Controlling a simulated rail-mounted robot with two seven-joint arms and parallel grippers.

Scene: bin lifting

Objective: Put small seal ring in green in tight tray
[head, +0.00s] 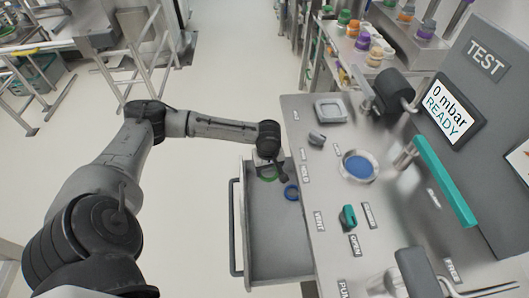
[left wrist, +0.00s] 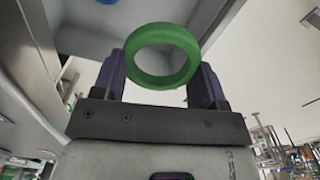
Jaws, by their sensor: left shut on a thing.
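The small green seal ring (left wrist: 160,80) is between the two fingers of my left gripper (left wrist: 160,62), which is shut on it. In the head view the green ring (head: 268,178) shows partly under my left gripper (head: 270,172), over the back of an open grey drawer (head: 275,250). A small grey square tray (head: 330,111) sits on the bench top at the back. I cannot read a label marking the tight tray. My right gripper is not seen.
The metal bench top (head: 325,215) right of the drawer carries a round blue pad (head: 359,167), a green knob (head: 348,215) and a green bar handle (head: 445,180). A test screen (head: 449,110) reads 0 mbar READY. The drawer's front part is clear.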

